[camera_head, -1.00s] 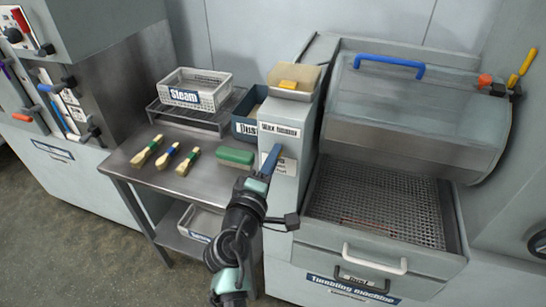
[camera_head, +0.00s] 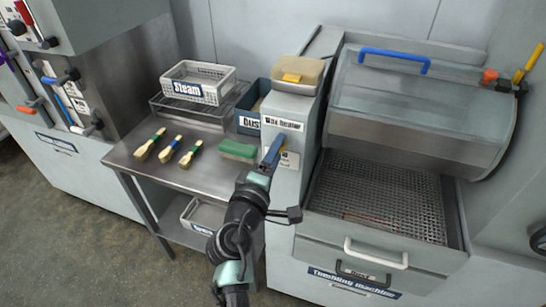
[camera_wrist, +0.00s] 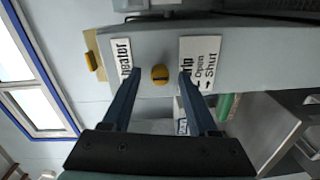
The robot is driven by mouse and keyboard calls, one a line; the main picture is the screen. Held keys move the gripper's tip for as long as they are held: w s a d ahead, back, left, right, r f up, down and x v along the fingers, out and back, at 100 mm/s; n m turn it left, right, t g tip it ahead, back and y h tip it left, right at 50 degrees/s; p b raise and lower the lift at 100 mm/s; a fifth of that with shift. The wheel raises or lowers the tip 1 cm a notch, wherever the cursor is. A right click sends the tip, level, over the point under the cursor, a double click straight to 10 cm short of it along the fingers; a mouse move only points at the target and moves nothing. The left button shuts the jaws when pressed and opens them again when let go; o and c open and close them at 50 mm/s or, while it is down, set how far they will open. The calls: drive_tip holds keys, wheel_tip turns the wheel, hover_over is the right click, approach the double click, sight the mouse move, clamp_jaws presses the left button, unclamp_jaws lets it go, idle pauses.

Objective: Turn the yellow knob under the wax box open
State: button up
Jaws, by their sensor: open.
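The yellow knob (camera_wrist: 160,75) is round with a dark line across it and sits on the grey front of the wax heater (camera_wrist: 225,60). It lies between a label ending in "eater" and a label reading "Open" and "Shut". My gripper (camera_wrist: 160,82) is open, its two blue fingers on either side of the knob in the wrist view; I cannot tell whether they touch it. In the head view my gripper (camera_head: 272,153) is at the heater's front below its label, and hides the knob. The wax box (camera_head: 310,72) with a yellow tab sits on top of the heater.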

drive_tip(key=b+v, duration=0.1)
drive_tip(key=v, duration=1.2)
drive_tip(key=d+r+m+t+y+p, duration=0.1)
drive_tip(key=r+m+t, duration=0.15)
drive_tip(key=r, duration=0.65)
drive_tip(key=w+d+r+m+t+p, duration=0.1)
drive_tip(key=r+m, duration=0.3)
drive_tip(key=r, duration=0.6)
drive_tip(key=d+r+m+t+y+p, duration=0.1)
drive_tip(key=d+r+m, duration=0.15)
drive_tip(key=r, duration=0.65)
drive_tip(key=s+r+m+t+y, duration=0.1)
drive_tip(key=s+r+t, duration=0.1)
drive_tip(key=r, duration=0.5)
drive_tip(key=s+r+m+t+y+p, duration=0.1)
drive_tip(key=s+r+t, duration=0.1)
drive_tip(key=s+r, duration=0.3)
drive_tip(key=s+r+m+t+y, duration=0.1)
drive_tip(key=s+r, duration=0.3)
drive_tip(key=r, duration=0.4)
drive_tip(key=shift+r+m+t+p, duration=0.3)
drive_tip(key=shift+m+t, duration=0.1)
drive_tip(key=shift+t, duration=0.15)
drive_tip(key=shift+f, duration=0.1)
